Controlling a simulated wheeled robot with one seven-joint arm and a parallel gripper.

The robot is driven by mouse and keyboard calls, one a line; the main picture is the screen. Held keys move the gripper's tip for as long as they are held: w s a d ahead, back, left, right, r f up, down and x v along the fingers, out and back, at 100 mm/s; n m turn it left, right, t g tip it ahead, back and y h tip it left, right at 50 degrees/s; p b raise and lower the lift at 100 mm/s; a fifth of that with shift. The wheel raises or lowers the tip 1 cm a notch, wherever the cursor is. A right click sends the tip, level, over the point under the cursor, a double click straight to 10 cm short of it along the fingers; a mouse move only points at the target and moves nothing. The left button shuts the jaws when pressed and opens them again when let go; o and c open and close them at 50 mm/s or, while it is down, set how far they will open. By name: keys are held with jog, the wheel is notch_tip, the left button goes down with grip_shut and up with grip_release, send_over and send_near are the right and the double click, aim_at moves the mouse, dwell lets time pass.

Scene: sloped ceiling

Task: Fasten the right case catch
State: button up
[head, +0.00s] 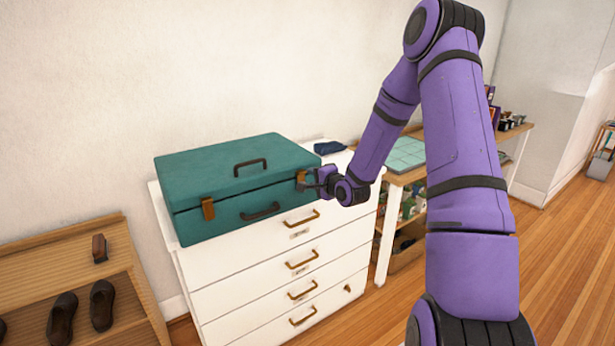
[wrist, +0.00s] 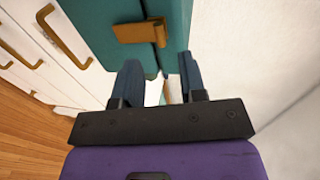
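A closed teal case (head: 225,165) lies flat on a white chest of drawers. Its right catch (head: 301,180) is a brown metal piece on the front face near the right end. In the wrist view the right catch (wrist: 138,31) reaches across to the lid seam; I cannot tell whether it is latched. The left catch (head: 208,209) sits on the front near the left corner. My gripper (head: 311,184) is at the right catch in the head view. In the wrist view its two dark blue fingers (wrist: 160,62) are apart, with nothing between them, tips just short of the catch.
The white chest (head: 270,255) has several drawers with brass handles. A dark blue folded cloth (head: 329,148) lies behind the case on its top. A wooden shoe rack (head: 70,240) stands at left. A wooden table (head: 405,177) with a pale green mat stands at right.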

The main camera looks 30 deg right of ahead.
jog(key=v, duration=0.4)
jog(key=shift+s+r, duration=0.1)
jog(key=shift+s, duration=0.25)
jog(key=shift+r, duration=0.1)
jog(key=s+a+r+n+g+h, duration=0.1)
jog(key=s+a+r+n+g, duration=0.2)
jog(key=s+a+r+n, duration=0.35)
jog(key=s+a+r+n+g+h, duration=0.1)
jog(key=s+a+r+n+g, duration=0.25)
jog(key=r, duration=0.55)
jog(key=s+a+r+n+g, duration=0.1)
jog(key=s+a+r+n, duration=0.1)
jog(key=s, duration=0.6)
jog(key=s+a+r+n+g+y, duration=0.1)
jog(key=s+a+r+n, duration=0.2)
jog(key=s, duration=0.5)
jog(key=s+a+r+n+g, duration=0.2)
jog(key=s+a+r, duration=0.1)
jog(key=s, duration=0.6)
jog(key=shift+r+n+y, duration=0.2)
jog(key=shift+n+y, duration=0.2)
